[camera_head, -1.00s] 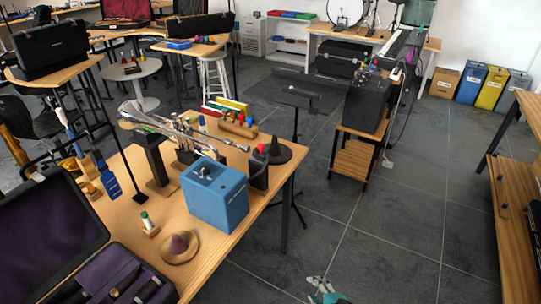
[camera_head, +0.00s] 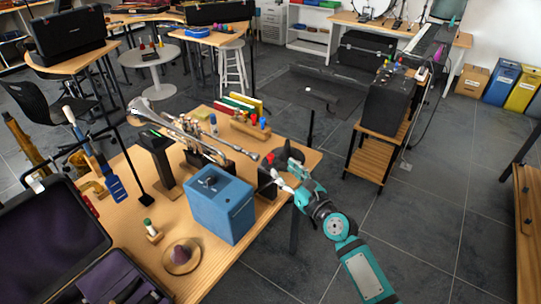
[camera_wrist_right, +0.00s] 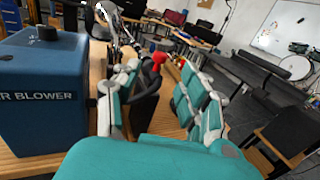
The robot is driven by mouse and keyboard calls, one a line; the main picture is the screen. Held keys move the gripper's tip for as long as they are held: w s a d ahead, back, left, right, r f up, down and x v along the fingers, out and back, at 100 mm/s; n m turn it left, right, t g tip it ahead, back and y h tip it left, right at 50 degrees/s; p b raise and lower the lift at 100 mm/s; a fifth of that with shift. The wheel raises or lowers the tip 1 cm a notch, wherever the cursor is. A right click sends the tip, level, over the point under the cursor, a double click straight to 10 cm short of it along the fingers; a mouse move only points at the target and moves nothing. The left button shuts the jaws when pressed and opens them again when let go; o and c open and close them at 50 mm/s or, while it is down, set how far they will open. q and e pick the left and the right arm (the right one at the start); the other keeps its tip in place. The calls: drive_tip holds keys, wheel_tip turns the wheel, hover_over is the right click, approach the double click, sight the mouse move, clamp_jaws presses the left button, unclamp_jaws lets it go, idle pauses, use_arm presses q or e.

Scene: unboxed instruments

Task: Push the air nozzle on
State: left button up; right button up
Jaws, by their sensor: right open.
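The blue box (camera_head: 221,207), labelled as a blower in the right wrist view (camera_wrist_right: 40,92), stands on the wooden table near its right edge. A dark upright piece (camera_head: 267,184) with a red part at its top stands just right of it. It looks like the nozzle and its holder, but I cannot tell them apart. My right gripper (camera_head: 285,179) is open, its fingers close to the right side of this piece. In the right wrist view, the red part (camera_wrist_right: 158,62) and a black shape (camera_wrist_right: 146,90) show between or just beyond the fingers; contact is unclear. My left gripper is not in view.
A silver trumpet (camera_head: 195,134) on a stand is behind the blue box. A dark cone-shaped base (camera_head: 287,155) stands behind my gripper. A purple item on a round wooden dish (camera_head: 181,256) and an open case (camera_head: 40,240) are nearer.

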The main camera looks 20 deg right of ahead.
sight(269, 155)
drive_tip(key=x, duration=0.8)
drive_tip(key=shift+c, duration=0.3)
drive_tip(key=shift+f, duration=0.1)
clamp_jaws()
drive_tip(key=shift+a, duration=0.1)
